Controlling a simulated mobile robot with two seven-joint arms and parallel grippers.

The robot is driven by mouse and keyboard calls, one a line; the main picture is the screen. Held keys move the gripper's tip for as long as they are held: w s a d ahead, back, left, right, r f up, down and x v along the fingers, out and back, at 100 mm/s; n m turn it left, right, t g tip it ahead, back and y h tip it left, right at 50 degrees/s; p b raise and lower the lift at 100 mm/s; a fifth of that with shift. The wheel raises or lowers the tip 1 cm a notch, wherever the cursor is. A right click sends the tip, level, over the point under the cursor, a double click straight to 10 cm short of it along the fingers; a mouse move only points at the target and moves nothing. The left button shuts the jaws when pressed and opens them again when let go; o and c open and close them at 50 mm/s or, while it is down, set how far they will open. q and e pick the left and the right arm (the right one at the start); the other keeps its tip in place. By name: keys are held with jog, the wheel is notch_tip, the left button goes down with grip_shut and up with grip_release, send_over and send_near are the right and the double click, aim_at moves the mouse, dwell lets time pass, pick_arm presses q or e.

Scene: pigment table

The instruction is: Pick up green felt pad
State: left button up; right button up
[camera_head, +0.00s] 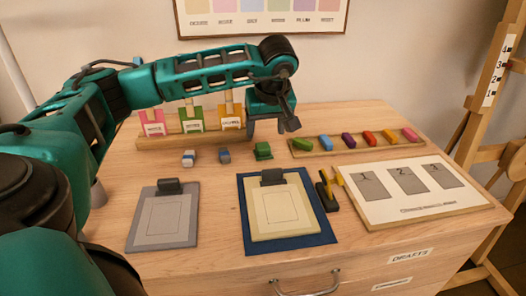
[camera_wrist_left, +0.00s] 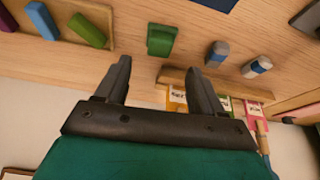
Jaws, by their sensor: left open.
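The green felt pad (camera_head: 263,151) is a small dark green block with a raised top, standing on the wooden table behind the blue-backed clipboard. It also shows in the left wrist view (camera_wrist_left: 161,40), just beyond the fingertips and roughly between their lines. My left gripper (camera_head: 270,127) is open and empty, above the table and close to the pad. Its two fingers (camera_wrist_left: 156,62) point toward the pad in the wrist view, with a gap between them and the pad. I cannot tell that they touch anything. My right gripper is not in view.
Two small grey-blue blocks (camera_head: 189,157) (camera_head: 224,156) stand left of the pad. A tray of coloured sticks (camera_head: 318,151) lies to its right. A rack with coloured tags (camera_head: 159,140) is behind. Clipboards (camera_head: 148,236) (camera_head: 244,218) and a numbered board (camera_head: 378,214) lie in front.

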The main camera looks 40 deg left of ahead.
aim_at(263, 145)
pick_arm(q)
jog(key=shift+x, duration=0.75)
jog(key=x, duration=0.5)
jog(key=shift+f, duration=0.1)
jog(key=c, duration=1.1)
notch_tip(263, 145, up, 20)
jog(key=shift+r+p, duration=0.1)
jog(key=shift+p, duration=0.85)
